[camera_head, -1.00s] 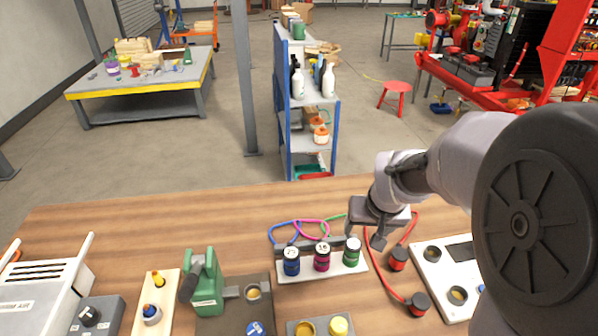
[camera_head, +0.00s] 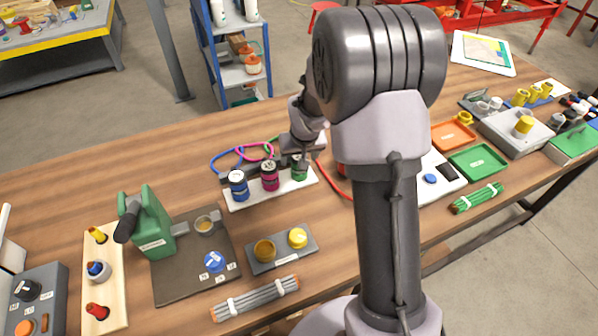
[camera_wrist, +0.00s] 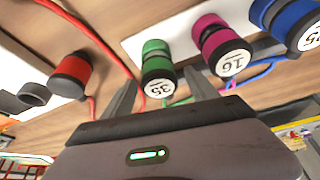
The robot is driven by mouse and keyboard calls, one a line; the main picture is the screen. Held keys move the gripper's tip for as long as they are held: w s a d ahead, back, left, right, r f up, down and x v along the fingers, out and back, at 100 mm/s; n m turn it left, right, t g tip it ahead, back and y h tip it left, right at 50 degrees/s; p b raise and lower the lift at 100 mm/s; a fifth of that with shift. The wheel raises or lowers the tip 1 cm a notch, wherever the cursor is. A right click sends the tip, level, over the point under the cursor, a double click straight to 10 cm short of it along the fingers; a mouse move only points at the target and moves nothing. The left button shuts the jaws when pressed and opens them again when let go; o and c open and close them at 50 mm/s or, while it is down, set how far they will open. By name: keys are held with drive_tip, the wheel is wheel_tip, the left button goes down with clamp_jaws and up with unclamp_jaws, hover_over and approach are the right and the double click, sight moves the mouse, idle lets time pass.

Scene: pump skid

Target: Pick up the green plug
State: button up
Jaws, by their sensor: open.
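The green plug (camera_head: 299,168) stands at the right end of a white holder strip (camera_head: 284,187) on the wooden table. In the wrist view the green plug (camera_wrist: 158,70) carries a label reading 35. My gripper (camera_wrist: 160,92) is open, with one finger on each side of the plug's near end; I cannot tell if either finger touches it. In the head view my gripper (camera_head: 303,158) comes down at the plug and partly covers it. The magenta plug (camera_wrist: 222,45), labelled 16, stands close beside one finger. The blue plug (camera_wrist: 290,25) is beyond it.
A red plug (camera_wrist: 72,76) with a red cable lies on the gripper's other side. Coloured cables loop behind the holder. Bare table lies behind the holder.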

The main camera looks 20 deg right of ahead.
drive_tip(key=shift+r, duration=0.15)
drive_tip(key=shift+c, duration=0.2)
clamp_jaws()
drive_tip(key=shift+r+p, duration=0.2)
drive_tip(key=shift+p, duration=0.1)
wheel_tip(320, 180, up, 4)
drive_tip(key=shift+f+p, duration=0.15)
drive_tip(key=shift+p, duration=0.9)
drive_tip(key=s+a+p, duration=0.1)
drive_tip(key=s+a, duration=0.3)
drive_tip(key=s, duration=1.1)
drive_tip(key=shift+s+r, duration=0.25)
drive_tip(key=shift+r, duration=0.15)
